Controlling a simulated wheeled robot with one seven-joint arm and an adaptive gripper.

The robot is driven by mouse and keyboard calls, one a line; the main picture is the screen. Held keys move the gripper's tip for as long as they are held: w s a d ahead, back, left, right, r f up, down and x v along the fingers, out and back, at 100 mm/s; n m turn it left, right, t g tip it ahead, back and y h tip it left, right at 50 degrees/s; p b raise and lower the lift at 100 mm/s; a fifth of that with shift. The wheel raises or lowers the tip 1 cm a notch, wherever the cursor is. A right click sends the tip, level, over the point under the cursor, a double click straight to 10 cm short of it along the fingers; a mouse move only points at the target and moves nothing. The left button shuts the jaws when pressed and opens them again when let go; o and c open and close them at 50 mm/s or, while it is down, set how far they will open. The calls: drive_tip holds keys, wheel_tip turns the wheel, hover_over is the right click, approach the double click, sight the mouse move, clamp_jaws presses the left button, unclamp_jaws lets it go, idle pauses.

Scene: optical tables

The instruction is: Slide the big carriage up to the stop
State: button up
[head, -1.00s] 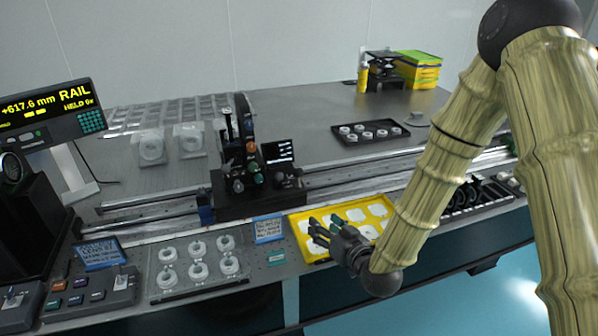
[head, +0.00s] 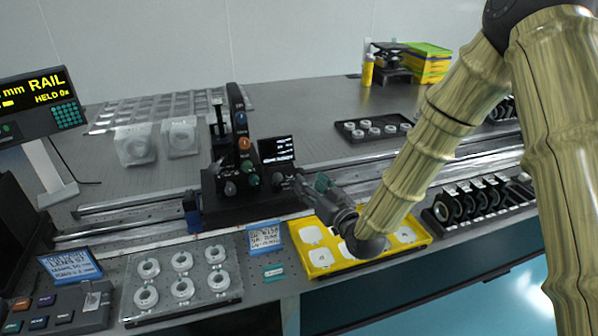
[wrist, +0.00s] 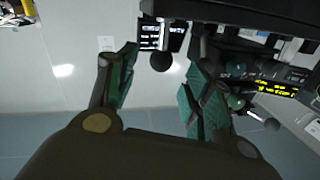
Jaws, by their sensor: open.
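The big carriage (head: 250,204) is a wide black block on the rail (head: 130,204). It carries a tall black post with coloured knobs and a small lit screen (head: 277,150). A small blue block (head: 192,214), perhaps the stop, sits at the carriage's left end; I cannot tell whether they touch. My gripper (head: 306,187) is open, just right of the carriage and low over the rail's front side. In the wrist view, its two green-padded fingers (wrist: 158,95) are spread, with the dark carriage (wrist: 245,14) across the top. Contact with the carriage is not clear.
A yellow tray (head: 296,246) with white pads lies under my wrist. A clear plate (head: 137,312) with several white rings is at front left. A black rack (head: 440,217) of lenses stands right. A readout (head: 42,103) stands left. The rail right of my gripper looks clear.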

sight(303, 176)
drive_tip(key=x, duration=0.6)
drive_tip(key=shift+w+a+p, duration=0.25)
drive_tip(key=shift+w+p, duration=0.1)
drive_tip(key=shift+p, duration=0.05)
clamp_jaws()
